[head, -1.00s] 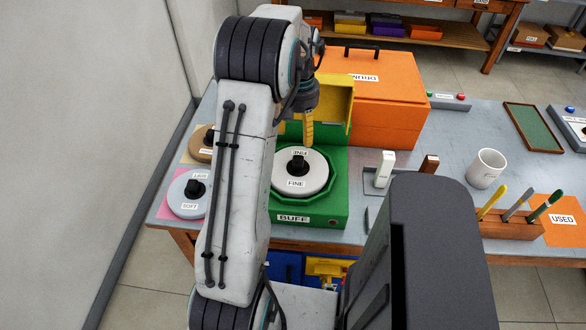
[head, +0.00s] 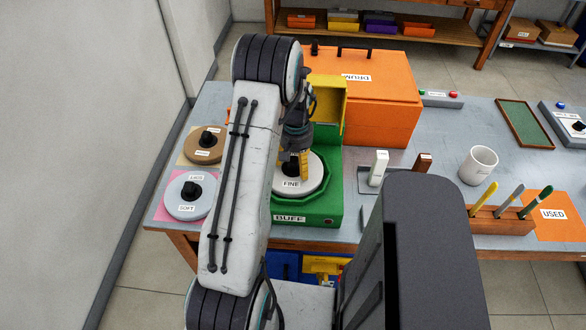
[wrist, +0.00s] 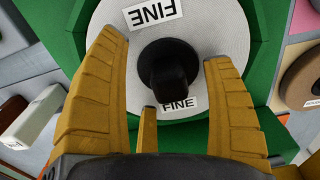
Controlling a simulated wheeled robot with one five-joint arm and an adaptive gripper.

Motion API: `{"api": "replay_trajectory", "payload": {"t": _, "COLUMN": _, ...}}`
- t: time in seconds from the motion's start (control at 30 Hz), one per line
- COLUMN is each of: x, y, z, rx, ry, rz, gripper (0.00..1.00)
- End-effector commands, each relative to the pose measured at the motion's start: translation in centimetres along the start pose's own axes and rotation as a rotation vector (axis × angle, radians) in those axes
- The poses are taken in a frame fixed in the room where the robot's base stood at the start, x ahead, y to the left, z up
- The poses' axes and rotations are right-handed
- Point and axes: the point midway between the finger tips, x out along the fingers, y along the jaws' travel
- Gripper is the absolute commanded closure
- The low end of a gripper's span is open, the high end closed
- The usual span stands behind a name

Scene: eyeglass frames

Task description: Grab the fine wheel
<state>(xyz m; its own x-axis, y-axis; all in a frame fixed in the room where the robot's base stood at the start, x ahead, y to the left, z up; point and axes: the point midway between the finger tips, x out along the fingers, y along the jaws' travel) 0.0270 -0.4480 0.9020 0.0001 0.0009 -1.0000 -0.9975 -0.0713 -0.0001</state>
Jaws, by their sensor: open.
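The fine wheel (head: 309,181) is a pale disc with a black knob and FINE labels. It lies in the green BUFF machine (head: 325,208), under the yellow hood. In the wrist view the wheel (wrist: 205,85) fills the upper middle, and its black knob (wrist: 168,75) stands between my fingers. My gripper (head: 304,170) is open, its yellow fingers pointing down over the wheel around the knob. In the wrist view my gripper (wrist: 165,85) shows clear gaps on both sides of the knob. The head view hides part of the wheel behind my arm.
A soft wheel (head: 181,208) lies on a pink mat and a brown wheel (head: 201,155) lies behind it, both left of my arm. The orange drum box (head: 385,100) stands behind the machine. A white block (head: 379,168), a mug (head: 478,165) and a marker rack (head: 488,222) are to the right.

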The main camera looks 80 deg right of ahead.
Motion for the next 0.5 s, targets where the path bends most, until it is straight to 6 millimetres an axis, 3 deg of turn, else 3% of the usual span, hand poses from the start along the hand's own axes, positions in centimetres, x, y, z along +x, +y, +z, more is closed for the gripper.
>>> {"api": "replay_trajectory", "payload": {"t": 0.13, "x": 0.97, "y": 0.01, "z": 0.05, "rx": 0.000, "ry": -0.002, "rz": 0.000, "gripper": 0.25}}
{"api": "replay_trajectory", "payload": {"t": 0.43, "x": 1.15, "y": 0.01, "z": 0.01, "rx": 0.000, "ry": 0.001, "rz": 0.000, "gripper": 0.23}}
{"api": "replay_trajectory", "payload": {"t": 0.5, "x": 1.14, "y": 0.01, "z": 0.00, "rx": 0.000, "ry": 0.001, "rz": 0.000, "gripper": 0.29}}
